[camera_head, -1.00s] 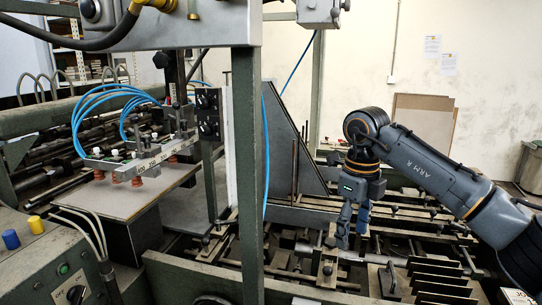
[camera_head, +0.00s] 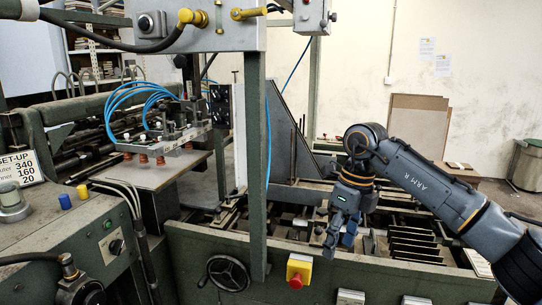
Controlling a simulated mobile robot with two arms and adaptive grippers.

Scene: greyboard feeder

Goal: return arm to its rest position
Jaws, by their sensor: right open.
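My right arm (camera_head: 425,182), dark grey-blue and marked ARM R, reaches in from the right side of the head view. It bends at a round dark joint, and my right gripper (camera_head: 339,243) hangs below it with the fingers pointing down. The gripper is open, and I see nothing held in it. It appears in front of or over the right part of the machine bed (camera_head: 300,219); its exact height is hard to judge. My left gripper is not in view.
A green machine post (camera_head: 256,165) stands left of the gripper. A red button on a yellow box (camera_head: 298,270) and a handwheel (camera_head: 227,273) are on the front panel. Several dark slats (camera_head: 415,240) lie right of the gripper. A control panel (camera_head: 70,235) is at left.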

